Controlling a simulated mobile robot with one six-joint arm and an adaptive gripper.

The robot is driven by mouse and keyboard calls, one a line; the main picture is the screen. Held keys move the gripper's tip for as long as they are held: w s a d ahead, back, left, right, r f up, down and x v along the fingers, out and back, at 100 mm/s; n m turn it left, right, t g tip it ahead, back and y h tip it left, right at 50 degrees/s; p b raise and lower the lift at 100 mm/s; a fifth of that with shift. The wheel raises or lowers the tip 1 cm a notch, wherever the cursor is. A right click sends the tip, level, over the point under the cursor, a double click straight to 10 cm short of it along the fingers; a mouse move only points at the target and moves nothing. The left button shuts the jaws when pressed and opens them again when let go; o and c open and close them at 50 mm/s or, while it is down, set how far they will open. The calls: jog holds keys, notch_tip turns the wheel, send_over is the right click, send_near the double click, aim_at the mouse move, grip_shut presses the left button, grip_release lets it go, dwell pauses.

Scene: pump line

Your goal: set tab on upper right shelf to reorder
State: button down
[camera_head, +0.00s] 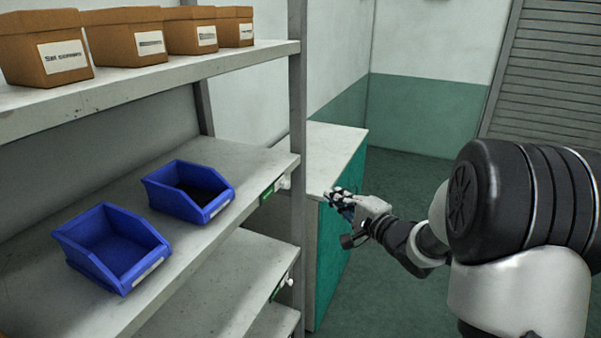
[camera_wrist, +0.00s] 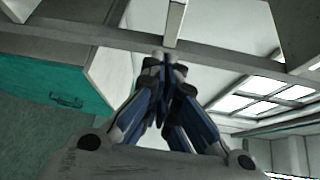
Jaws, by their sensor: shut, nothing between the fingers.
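A small green tab (camera_head: 269,190) with a white knob (camera_head: 285,182) sits on the front edge of the blue-bin shelf (camera_head: 252,160), at its right end by the post. Any lettering on it is too small to read. A second green tab (camera_head: 279,288) is on the shelf below. My gripper (camera_head: 332,192) is right of the post, apart from the upper tab and at about its height in the picture. In the wrist view its fingertips (camera_wrist: 168,58) are together and empty, and no tab can be made out there.
A grey post (camera_head: 297,120) stands between the tabs and my gripper; a grey beam also crosses the wrist view (camera_wrist: 225,58). Two blue bins (camera_head: 112,250) sit on the shelf, brown boxes (camera_head: 125,38) above. A white-topped green cabinet (camera_head: 335,150) stands behind. Floor (camera_head: 400,180) beyond is clear.

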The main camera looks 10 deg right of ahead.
aim_at(284, 184)
jog(key=shift+w+y, duration=0.15)
jog(key=shift+y, duration=0.35)
jog(key=shift+a, duration=0.15)
jog(key=w+a+b, duration=0.3)
jog(key=w+a, duration=0.3)
jog(key=shift+w+a, duration=0.25)
jog(key=shift+a, duration=0.15)
jog(key=shift+r, duration=0.1)
jog(key=shift+s, duration=0.15)
